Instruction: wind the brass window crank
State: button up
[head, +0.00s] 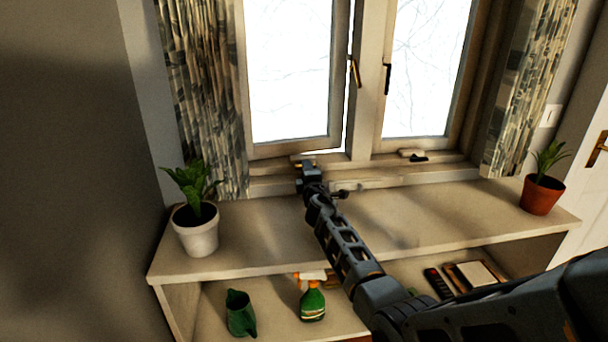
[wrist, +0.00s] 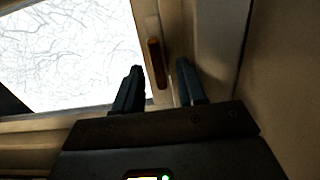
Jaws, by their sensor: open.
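The brass crank (wrist: 156,63) shows in the wrist view as a short amber bar on a pale base, between the two fingertips of my gripper (wrist: 162,84). The fingers are apart, one on each side of it, with visible gaps; I cannot tell how deep the crank sits between them. In the head view my gripper (head: 306,172) reaches the sill below the left window sash (head: 290,148), and mostly hides the crank there. The left sash stands slightly ajar, with a bright gap along its right edge.
A similar crank with a black handle (head: 418,158) sits on the sill to the right. Window handles, brass (head: 354,72) and black (head: 387,78), are higher up. A white-potted plant (head: 197,232) and a terracotta-potted plant (head: 541,195) flank the shelf top, which is otherwise clear. A spray bottle (head: 312,303) stands below.

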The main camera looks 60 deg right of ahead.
jog(key=shift+b+x, duration=0.3)
jog(key=shift+x, duration=0.75)
jog(key=shift+c, duration=0.3)
jog(key=shift+f, duration=0.15)
grip_shut()
